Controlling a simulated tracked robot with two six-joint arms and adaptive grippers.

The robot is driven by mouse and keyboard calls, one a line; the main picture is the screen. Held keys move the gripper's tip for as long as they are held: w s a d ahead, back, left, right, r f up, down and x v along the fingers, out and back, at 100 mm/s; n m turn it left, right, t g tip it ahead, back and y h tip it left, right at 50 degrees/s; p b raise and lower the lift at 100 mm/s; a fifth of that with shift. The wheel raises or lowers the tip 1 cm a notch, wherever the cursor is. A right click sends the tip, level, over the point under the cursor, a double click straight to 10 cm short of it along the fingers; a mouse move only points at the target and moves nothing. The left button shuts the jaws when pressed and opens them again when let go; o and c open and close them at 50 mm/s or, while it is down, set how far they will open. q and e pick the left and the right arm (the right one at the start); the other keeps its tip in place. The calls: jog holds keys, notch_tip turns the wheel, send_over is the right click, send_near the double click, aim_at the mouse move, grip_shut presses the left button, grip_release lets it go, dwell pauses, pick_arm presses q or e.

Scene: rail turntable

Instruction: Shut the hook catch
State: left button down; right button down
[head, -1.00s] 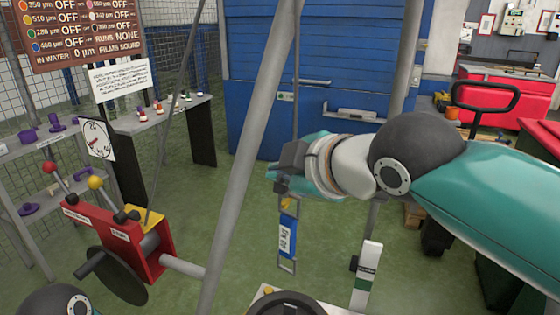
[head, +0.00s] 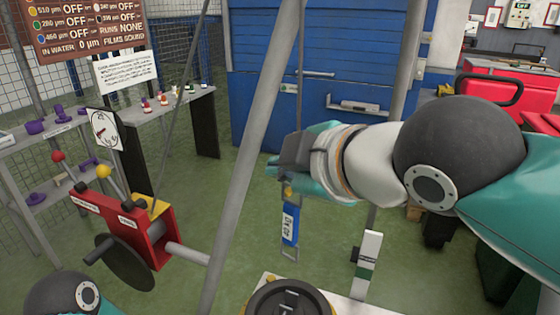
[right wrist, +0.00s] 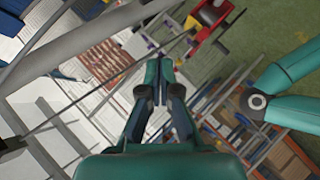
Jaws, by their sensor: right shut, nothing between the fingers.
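My right gripper (head: 276,166) is shut and empty in the middle of the head view; its closed fingers also show in the right wrist view (right wrist: 160,80). Just below it in the picture hangs a blue labelled piece (head: 289,224) with a yellow part at its top and a metal loop at its lower end. The gripper hides what is above that piece. I cannot tell whether this piece is the hook catch, and no other hook is clear. My left gripper is not in view; only a part of my left arm shows at the bottom left.
A grey slanted pole (head: 247,150) stands left of my right gripper. A red box (head: 135,228) with levers and a dark disc is at the left. A white post with a green band (head: 367,266) stands lower right. A blue slatted wall (head: 262,85) is behind.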

jog(key=s+d+r, duration=0.1)
jog(key=s+d, duration=0.2)
jog(key=s, duration=0.3)
jog(key=shift+s, duration=0.25)
